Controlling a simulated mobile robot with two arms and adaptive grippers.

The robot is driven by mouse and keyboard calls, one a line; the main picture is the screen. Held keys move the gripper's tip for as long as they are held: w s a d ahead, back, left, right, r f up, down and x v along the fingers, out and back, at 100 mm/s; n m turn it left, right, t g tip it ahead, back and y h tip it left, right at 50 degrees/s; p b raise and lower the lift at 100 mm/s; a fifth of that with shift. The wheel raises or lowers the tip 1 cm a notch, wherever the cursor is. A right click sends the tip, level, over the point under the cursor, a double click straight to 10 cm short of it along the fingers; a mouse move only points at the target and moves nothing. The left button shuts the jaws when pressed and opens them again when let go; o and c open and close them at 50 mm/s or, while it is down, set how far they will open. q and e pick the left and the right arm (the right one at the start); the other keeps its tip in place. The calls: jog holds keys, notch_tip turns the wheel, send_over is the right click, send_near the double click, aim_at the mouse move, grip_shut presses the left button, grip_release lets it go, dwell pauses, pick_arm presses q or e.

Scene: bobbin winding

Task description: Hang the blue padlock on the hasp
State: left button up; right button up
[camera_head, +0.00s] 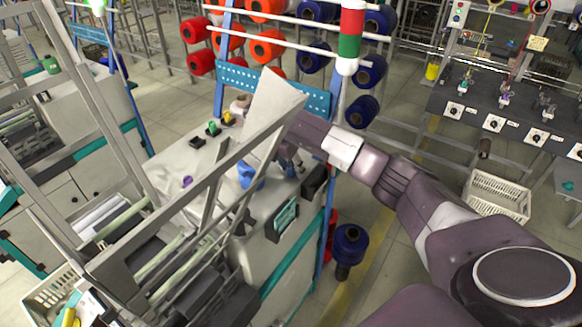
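My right arm reaches in from the lower right, and its gripper (289,164) points down over the pale machine top. It is partly behind a slanted white panel, and its fingers are too small to tell whether they are open or shut. A blue object (247,176), possibly the blue padlock, is on the machine top to the left of the gripper, partly cut by a metal bar. A small blue patch shows right under the fingers, but I cannot tell whether it is held. I cannot make out the hasp. My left gripper is not in view.
Small green (213,128), yellow (228,117) and purple (187,181) items stand on the machine top. The slanted white panel (270,105) and metal frame bars cross in front. Blue and red bobbins hang on a rack behind. A white crate (496,196) stands on the floor at right.

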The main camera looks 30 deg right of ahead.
aim_at(290, 164)
jog(key=shift+r, duration=0.25)
jog(key=b+v, duration=0.1)
jog(key=v, duration=0.3)
jog(key=shift+a+r, duration=0.1)
jog(key=p+v, duration=0.1)
jog(key=v, duration=0.6)
jog(key=shift+r, duration=0.25)
jog(key=shift+s+a+f, duration=0.1)
jog(key=shift+a, duration=0.05)
